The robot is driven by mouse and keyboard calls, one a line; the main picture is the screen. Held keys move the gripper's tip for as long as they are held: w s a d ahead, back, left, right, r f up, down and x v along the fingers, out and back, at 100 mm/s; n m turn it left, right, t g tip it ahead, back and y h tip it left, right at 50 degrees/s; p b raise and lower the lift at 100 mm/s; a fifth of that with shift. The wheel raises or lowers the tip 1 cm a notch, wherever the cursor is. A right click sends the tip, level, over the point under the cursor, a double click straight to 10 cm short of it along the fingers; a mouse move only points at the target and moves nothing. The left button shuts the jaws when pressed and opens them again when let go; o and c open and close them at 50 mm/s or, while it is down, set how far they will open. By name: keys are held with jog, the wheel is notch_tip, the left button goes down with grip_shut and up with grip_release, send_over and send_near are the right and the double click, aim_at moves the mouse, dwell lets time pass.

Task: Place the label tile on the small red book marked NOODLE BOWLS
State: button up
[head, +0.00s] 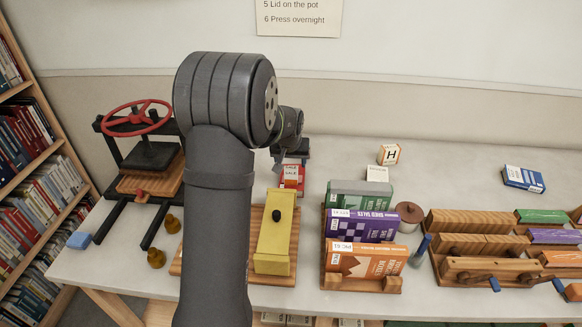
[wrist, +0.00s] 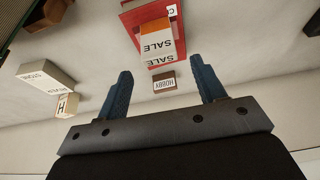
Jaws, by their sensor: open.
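A small red book (wrist: 178,52) lies flat on the table in the wrist view. I cannot read its title; only a "C" shows on a white label near its corner. An orange and white tile marked SALE (wrist: 157,45) appears to rest on it. In the head view the red book (head: 300,187) is partly hidden by my arm and the yellow piece. My gripper (wrist: 162,82) is open and empty, its two blue fingers spread, with the SALE tile and book ahead of the fingertips. In the head view the fingers are hard to make out.
A HOBBY block (wrist: 164,81) shows between my fingers. A cream block (wrist: 46,78) and an H block (wrist: 67,105) stand to one side. A yellow piece (head: 272,245), a rack of books (head: 362,283) and a press (head: 150,155) stand around. The back right table is mostly clear.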

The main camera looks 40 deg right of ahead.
aim_at(291, 167)
jog(key=v, duration=0.7)
jog(key=x, duration=1.1)
jog(key=shift+w+f, duration=0.1)
jog(key=shift+f, duration=0.3)
jog(key=shift+d+r, duration=0.15)
jog(key=shift+r, duration=0.9)
